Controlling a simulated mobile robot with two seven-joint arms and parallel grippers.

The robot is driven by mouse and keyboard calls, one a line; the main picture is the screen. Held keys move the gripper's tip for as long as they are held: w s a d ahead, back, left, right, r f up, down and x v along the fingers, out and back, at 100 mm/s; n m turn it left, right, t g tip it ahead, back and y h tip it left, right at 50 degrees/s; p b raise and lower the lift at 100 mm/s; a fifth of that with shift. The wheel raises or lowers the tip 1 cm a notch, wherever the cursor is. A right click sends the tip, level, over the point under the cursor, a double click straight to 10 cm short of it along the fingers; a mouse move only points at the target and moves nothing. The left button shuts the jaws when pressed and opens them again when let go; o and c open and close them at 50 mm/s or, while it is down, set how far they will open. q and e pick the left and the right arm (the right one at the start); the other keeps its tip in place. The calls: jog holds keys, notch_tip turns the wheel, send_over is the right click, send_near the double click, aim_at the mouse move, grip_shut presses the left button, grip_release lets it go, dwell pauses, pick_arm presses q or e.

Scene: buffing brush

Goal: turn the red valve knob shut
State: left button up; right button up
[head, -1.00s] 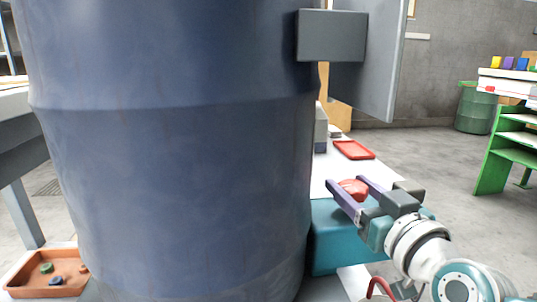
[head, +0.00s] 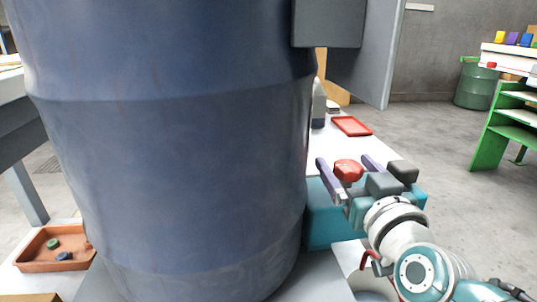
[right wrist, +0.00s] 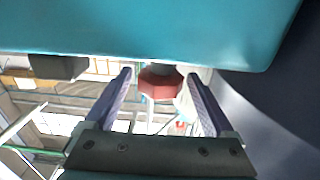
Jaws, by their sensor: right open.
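The red valve knob (head: 348,170) is on the teal box (head: 325,222), to the right of the big blue drum. My right gripper (head: 345,161) is open, with one purple finger on each side of the knob. In the right wrist view, the knob (right wrist: 160,84) shows as a red faceted shape between the fingertips of my gripper (right wrist: 159,76), with a gap on each side. The teal box (right wrist: 150,35) fills the top of that view. My gripper's body hides part of the box in the head view. My left gripper is not in view.
The blue drum (head: 170,150) stands close on the left. A grey panel (head: 362,70) juts out above. A red tray (head: 352,126) lies on the white table behind. An orange tray with small pieces (head: 35,260) is at lower left. Open floor lies to the right.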

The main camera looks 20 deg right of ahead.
jog(key=p+v, duration=0.3)
jog(key=v, duration=0.7)
jog(key=shift+p, duration=0.35)
